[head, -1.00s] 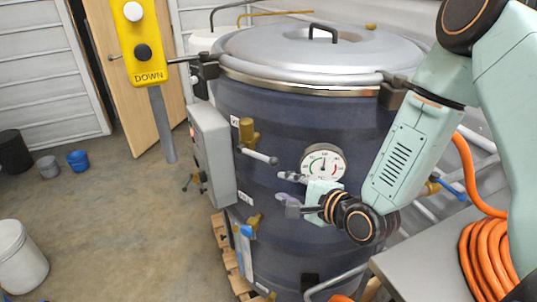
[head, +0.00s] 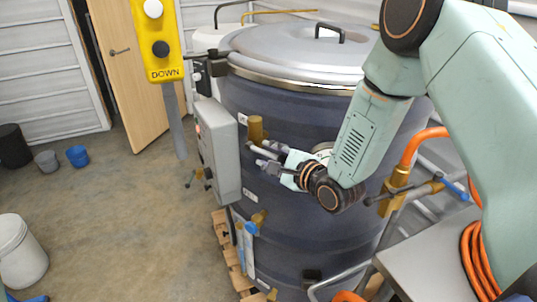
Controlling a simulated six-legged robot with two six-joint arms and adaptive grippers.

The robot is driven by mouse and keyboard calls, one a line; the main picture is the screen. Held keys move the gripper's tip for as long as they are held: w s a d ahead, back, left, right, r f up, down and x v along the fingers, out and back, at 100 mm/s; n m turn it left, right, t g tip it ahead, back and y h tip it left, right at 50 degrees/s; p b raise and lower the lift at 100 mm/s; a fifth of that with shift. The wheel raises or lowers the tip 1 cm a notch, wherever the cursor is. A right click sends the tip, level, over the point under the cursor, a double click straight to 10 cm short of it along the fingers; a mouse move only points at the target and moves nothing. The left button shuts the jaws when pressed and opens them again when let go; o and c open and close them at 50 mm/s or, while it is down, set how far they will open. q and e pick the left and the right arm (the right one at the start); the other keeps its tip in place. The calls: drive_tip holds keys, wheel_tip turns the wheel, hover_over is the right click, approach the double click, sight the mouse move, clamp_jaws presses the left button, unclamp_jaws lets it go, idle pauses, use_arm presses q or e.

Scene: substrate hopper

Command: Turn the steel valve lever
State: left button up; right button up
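The steel valve lever (head: 260,153) is a short grey bar on a brass valve (head: 256,128) at the front of the dark blue drum. Its outer end reaches my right gripper (head: 268,156). That gripper comes in from the right with its fingers spread, one higher and one lower. The lever's end appears to lie between the fingertips; whether they touch it I cannot tell. The gripper partly hides that end. My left gripper is out of view.
The drum (head: 310,225) has a grey lid (head: 300,48). A grey control box (head: 217,150) stands left of the valve. A yellow DOWN button panel (head: 158,55) hangs at upper left. A steel table (head: 425,255) and orange hose (head: 480,260) are at right.

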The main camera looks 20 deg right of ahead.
drive_tip(key=shift+w+d+f, duration=0.1)
drive_tip(key=shift+w+d, duration=0.05)
drive_tip(key=shift+w, duration=0.05)
drive_tip(key=shift+d, duration=0.4)
drive_tip(key=shift+s+a, duration=0.15)
drive_tip(key=shift+a, duration=0.05)
drive_tip(key=shift+c, duration=0.7)
drive_tip(key=shift+a, duration=0.35)
drive_tip(key=c, duration=0.3)
drive_tip(key=shift+d, duration=0.15)
clamp_jaws()
